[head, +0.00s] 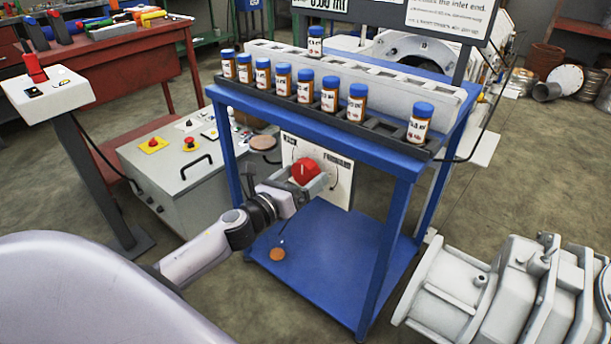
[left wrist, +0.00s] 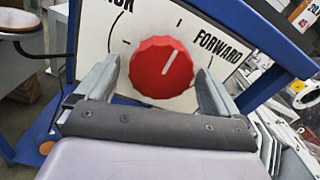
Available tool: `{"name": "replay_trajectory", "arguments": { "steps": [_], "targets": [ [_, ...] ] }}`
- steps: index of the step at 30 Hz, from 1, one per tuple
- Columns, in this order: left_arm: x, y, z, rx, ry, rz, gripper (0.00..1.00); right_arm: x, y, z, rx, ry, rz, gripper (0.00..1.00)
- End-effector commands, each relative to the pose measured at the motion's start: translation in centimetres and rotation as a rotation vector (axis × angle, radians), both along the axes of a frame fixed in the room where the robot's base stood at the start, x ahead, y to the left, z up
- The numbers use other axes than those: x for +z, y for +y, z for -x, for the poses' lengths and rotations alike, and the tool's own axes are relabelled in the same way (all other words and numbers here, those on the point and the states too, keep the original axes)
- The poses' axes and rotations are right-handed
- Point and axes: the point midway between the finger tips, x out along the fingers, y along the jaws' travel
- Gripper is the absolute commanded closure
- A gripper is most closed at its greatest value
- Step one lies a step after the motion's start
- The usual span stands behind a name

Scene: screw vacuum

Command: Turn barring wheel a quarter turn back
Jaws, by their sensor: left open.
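The barring wheel is a round red knob (head: 306,170) on a white dial panel (head: 338,165) under the blue bench. In the left wrist view the knob (left wrist: 161,67) carries a pale pointer line tilted up and slightly right. The panel (left wrist: 120,45) reads "FORWARD" at right; the word at left is cut off, ending in "CK". My left gripper (head: 304,182) is open, its fingers on either side of the knob. In the left wrist view the gripper (left wrist: 157,72) shows gaps between both fingers and the knob. My right gripper is out of view.
The blue bench (head: 385,240) has legs around the panel and a rack (head: 375,137) of blue-capped amber bottles on top. A grey control cabinet (head: 165,180) stands left. A large grey machine (head: 500,295) lies at lower right.

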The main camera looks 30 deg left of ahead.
Motion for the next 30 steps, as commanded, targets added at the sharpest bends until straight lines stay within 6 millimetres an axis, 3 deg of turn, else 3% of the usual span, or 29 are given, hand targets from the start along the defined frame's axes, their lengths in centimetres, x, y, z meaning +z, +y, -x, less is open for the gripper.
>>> {"name": "replay_trajectory", "arguments": {
  "steps": [6,15,16,20,21,30],
  "targets": [
    [-0.01,-0.14,-1.33,-0.001,0.0,0.0,0.05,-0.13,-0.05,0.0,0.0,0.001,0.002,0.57],
    [-0.02,-0.16,-1.47,-0.001,0.001,0.001,0.05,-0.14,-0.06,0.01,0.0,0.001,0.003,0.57],
    [-0.02,-0.15,-1.47,-0.001,0.001,0.001,0.08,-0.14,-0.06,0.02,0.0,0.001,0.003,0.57],
    [-0.02,-0.15,-1.46,-0.001,0.001,0.001,0.5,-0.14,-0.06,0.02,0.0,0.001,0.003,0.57],
    [-0.02,-0.15,-1.46,-0.001,0.001,0.001,0.56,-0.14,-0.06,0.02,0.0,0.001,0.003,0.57],
    [0.01,-0.17,-1.45,-0.001,0.003,0.029,0.56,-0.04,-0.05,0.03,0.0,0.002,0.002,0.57]
  ]
}}
